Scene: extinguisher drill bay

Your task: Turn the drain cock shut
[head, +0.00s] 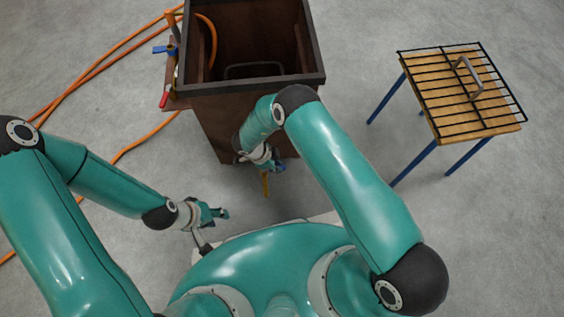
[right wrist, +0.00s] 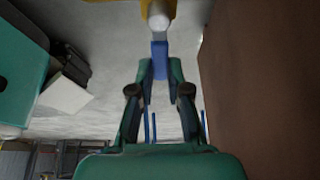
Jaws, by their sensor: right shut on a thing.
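The drain cock shows in the right wrist view as a blue lever (right wrist: 159,52) with a pale round hub above it and a yellow part (right wrist: 185,6) at the top edge. My right gripper (right wrist: 160,72) is shut on the blue lever, with one finger on each side. In the head view my right gripper (head: 275,166) is low at the front of the brown tank, and a yellow piece (head: 266,186) shows just below it. The arm hides part of this spot. My left gripper (head: 219,213) is apart from the tank, near my base; its finger gap is unclear.
The open brown tank (head: 250,88) stands ahead. Its left side carries a blue handle (head: 163,48) and a red handle (head: 165,99). An orange hose (head: 107,56) lies on the floor at left. A wooden table (head: 448,98) with a black grid top and a grey handle stands at right.

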